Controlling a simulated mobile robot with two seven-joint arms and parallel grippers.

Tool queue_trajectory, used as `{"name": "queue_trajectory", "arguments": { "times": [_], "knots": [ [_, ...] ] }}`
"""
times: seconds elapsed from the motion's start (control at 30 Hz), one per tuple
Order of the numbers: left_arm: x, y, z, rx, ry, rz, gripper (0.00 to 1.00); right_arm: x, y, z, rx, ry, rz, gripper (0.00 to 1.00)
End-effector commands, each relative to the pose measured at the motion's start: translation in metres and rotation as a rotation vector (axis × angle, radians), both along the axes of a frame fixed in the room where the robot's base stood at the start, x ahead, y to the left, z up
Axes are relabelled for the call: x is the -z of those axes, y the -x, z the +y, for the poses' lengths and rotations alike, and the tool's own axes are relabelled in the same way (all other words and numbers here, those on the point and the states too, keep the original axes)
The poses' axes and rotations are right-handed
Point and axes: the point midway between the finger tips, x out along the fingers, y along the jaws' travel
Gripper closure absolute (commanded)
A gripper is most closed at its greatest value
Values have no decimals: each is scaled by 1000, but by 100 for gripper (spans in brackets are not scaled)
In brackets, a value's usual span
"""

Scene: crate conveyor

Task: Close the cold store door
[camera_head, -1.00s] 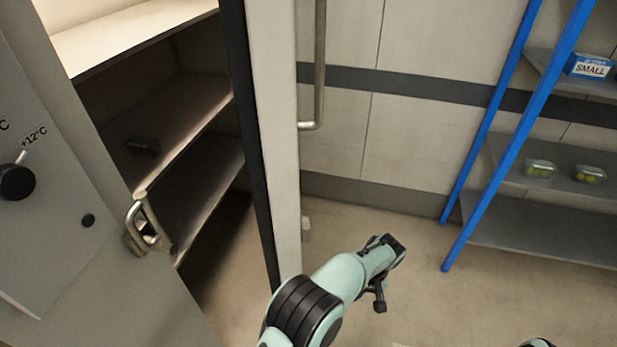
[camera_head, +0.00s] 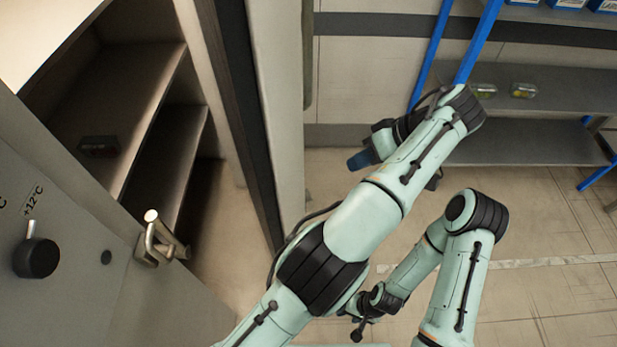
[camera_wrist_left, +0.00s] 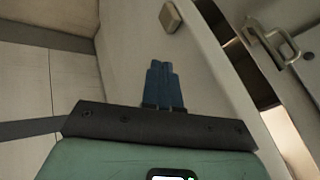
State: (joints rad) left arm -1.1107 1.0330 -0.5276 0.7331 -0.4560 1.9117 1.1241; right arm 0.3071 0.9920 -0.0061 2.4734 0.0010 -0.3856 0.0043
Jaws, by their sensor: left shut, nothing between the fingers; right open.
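The cold store door (camera_head: 283,110) stands open, seen nearly edge-on, with a dark seal along its inner side. Its long upright handle (camera_head: 308,50) is on the outer face, to the right. The cold store's frame carries a metal latch catch (camera_head: 158,243), also seen in the left wrist view (camera_wrist_left: 272,45). My left gripper (camera_head: 358,161) is shut and empty, to the right of the door's outer face. In the left wrist view its blue fingers (camera_wrist_left: 163,85) point towards the pale door panel (camera_wrist_left: 205,75). My right gripper (camera_head: 362,318) is low, partly behind my left arm; its fingers are not clear.
Shelves inside the cold store hold a dark packet (camera_head: 99,147). A control panel with a black knob (camera_head: 37,258) is at left. A blue-framed rack (camera_head: 545,92) with packs and boxes stands at the back right. Floor (camera_head: 560,220) at right is clear.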

Motion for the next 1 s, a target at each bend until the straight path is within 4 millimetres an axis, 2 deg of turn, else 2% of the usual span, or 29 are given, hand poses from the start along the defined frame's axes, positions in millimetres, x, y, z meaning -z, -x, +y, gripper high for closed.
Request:
{"name": "queue_trajectory", "arguments": {
  "times": [0.17, 0.3, 0.53, 0.73, 1.0],
  "knots": [
    [15, -2, 12, -1, -1, 5, 100, 1, 1, 0, 0, 0, 1, 56],
    [45, -5, 30, -3, 1, 10, 100, 19, 24, 0, 0, 0, 27, 56],
    [84, -14, 58, -2, 1, 8, 100, 38, 42, 0, 1, 0, 48, 56],
    [78, -3, 83, 0, 3, 3, 100, 48, 50, 0, 0, 1, 56, 56],
    [76, -1, 92, 1, 3, 1, 100, 49, 51, 0, 0, 0, 57, 56]
  ]
}}
